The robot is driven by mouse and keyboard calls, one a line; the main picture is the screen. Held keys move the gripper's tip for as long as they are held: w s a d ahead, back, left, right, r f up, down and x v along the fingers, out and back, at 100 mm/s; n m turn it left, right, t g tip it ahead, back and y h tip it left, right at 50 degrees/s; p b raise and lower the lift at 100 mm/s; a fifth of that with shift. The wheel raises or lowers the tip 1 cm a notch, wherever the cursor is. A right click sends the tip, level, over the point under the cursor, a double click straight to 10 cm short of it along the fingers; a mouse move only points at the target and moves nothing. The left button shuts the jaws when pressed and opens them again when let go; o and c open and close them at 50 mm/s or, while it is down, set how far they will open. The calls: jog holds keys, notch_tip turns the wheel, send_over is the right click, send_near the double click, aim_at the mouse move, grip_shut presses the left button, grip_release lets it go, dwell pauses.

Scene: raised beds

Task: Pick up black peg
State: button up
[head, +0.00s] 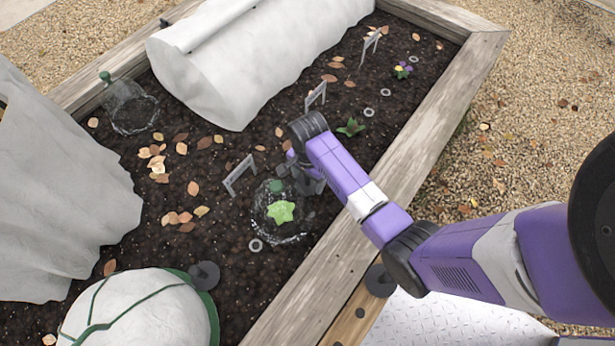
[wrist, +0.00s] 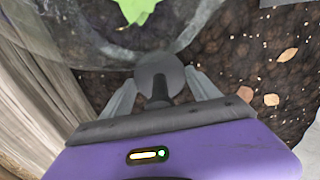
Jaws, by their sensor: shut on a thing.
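My gripper (head: 305,178) hangs low over the soil, beside a clear cloche (head: 262,222) with a green plant (head: 281,211) under it. In the wrist view, the two grey fingers of my gripper (wrist: 160,88) are shut on a black peg (wrist: 160,70) with a round flat head. In the head view my arm and gripper mostly hide this peg. The wrist view also shows the cloche (wrist: 85,45) just ahead, close to the fingers. I cannot tell whether the peg touches the soil.
Another dark peg (head: 204,275) stands beside the white dome (head: 135,312), and one (head: 379,280) is at the front wooden edge (head: 305,290). White covers (head: 250,55) stand behind.

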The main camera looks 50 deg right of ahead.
notch_tip(320, 180, up, 20)
jog(key=p, duration=0.7)
dwell(0.8)
jog(key=w+a+r+n, duration=0.4)
jog(key=w+a+n, duration=1)
jog(key=n, duration=0.4)
jog(key=s+r+p, duration=0.9)
jog(key=r+p, duration=0.1)
jog(key=p, duration=0.4)
jog(key=shift+r+p, duration=0.2)
jog(key=shift+p, duration=0.2)
